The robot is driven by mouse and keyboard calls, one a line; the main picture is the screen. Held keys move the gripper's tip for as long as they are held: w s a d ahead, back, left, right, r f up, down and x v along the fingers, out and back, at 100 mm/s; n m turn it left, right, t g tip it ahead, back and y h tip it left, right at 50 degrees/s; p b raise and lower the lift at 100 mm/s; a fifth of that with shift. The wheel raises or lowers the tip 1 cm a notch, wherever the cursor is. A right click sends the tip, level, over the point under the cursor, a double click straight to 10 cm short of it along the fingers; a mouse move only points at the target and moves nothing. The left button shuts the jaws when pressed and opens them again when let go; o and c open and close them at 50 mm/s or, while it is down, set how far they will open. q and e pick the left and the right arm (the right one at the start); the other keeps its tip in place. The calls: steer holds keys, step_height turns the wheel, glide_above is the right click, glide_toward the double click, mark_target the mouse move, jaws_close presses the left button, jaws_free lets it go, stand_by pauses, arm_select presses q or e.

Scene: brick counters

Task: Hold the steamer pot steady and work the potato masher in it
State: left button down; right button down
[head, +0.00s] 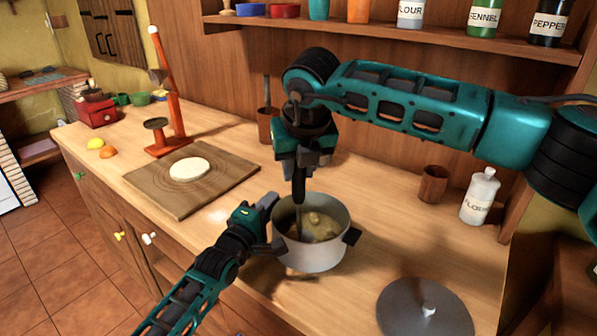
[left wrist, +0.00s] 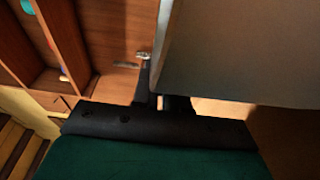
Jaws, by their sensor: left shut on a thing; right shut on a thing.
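The steamer pot (head: 315,259) is a light grey pot with dark side handles, upright on the wooden counter. Lumpy yellowish food (head: 318,228) lies inside it. My left gripper (head: 268,226) is shut at the pot's left side, on its handle, which the fingers mostly hide. In the left wrist view the pot's grey wall (left wrist: 240,55) fills the upper right, beside my dark finger. My right gripper (head: 301,160) is above the pot, shut on the potato masher (head: 299,190). The masher's dark handle points down into the pot; its lower end is hard to make out.
A grey lid (head: 425,309) lies on the counter at front right. A wooden cup (head: 433,184) and white bottle (head: 480,196) stand behind it. A wooden board (head: 165,201) with flat dough (head: 189,169) lies left. An orange scale-like stand (head: 172,110) is behind the board.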

steer(key=d, duration=0.3)
steer(key=shift+s+d, duration=0.3)
steer(key=shift+s, duration=0.1)
stand_by(0.6)
stand_by(1.1)
steer(key=shift+f, duration=0.15)
steer(key=shift+f, duration=0.85)
